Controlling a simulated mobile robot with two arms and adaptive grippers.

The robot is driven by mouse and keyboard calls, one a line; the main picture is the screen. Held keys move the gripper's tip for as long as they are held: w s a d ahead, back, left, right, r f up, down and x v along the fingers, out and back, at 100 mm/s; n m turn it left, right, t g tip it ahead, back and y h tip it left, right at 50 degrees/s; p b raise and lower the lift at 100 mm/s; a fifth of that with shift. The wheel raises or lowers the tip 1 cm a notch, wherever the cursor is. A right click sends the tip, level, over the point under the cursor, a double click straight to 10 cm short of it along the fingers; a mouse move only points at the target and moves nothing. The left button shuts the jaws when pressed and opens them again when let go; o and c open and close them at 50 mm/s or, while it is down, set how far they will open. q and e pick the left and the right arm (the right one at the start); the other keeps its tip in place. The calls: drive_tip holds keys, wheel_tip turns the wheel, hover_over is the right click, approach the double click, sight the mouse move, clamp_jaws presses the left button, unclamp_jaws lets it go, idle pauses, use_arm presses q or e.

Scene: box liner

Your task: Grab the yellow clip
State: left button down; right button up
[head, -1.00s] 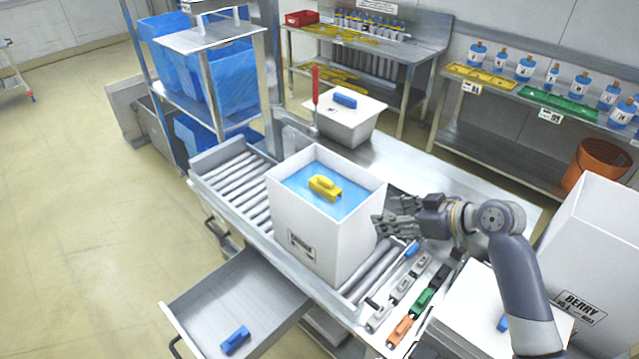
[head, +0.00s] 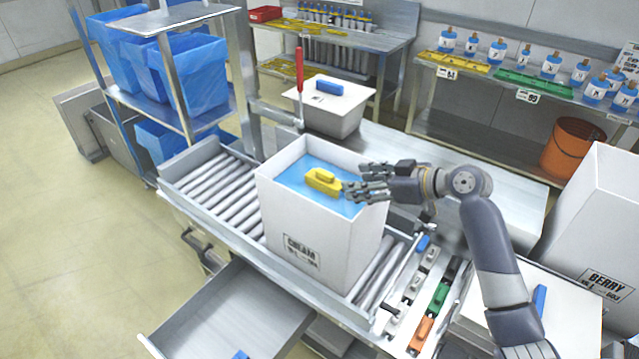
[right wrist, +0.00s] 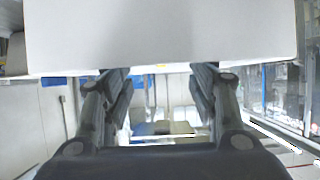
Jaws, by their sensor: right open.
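The yellow clip (head: 323,182) lies on the blue liner (head: 300,176) inside the white box labelled CREAM (head: 310,235), which stands on the roller conveyor. My right gripper (head: 352,182) is open and empty, with its fingers over the box's right rim, just right of the clip. In the head view the fingertips come close to the clip; I cannot tell whether they touch it. In the right wrist view the open fingers (right wrist: 158,80) point toward a large pale surface, and the clip does not show. My left gripper is not in view.
Coloured clips, including a green one (head: 439,296) and an orange one (head: 421,333), lie in a strip right of the box. A white BERRY box (head: 610,235) stands at the right. A lidded bin (head: 330,108) with a blue clip stands behind.

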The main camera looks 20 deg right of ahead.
sight(333, 179)
drive_tip(key=p+x, duration=0.1)
drive_tip(key=x, duration=0.2)
drive_tip(key=shift+w+a, duration=0.15)
drive_tip(key=shift+a, duration=0.05)
drive_tip(key=shift+w+a+f, duration=0.25)
drive_tip(key=shift+w+a, duration=0.1)
drive_tip(key=shift+w, duration=0.05)
drive_tip(key=shift+w+a+p, duration=0.2)
drive_tip(key=shift+w+p, duration=0.05)
drive_tip(key=shift+p, duration=0.3)
drive_tip(key=p+x, duration=0.2)
drive_tip(key=x, duration=0.1)
drive_tip(key=shift+w+a, duration=0.25)
drive_tip(key=shift+w, duration=0.05)
drive_tip(key=shift+w+a+f, duration=0.2)
drive_tip(key=shift+w, duration=0.1)
drive_tip(key=c, duration=1)
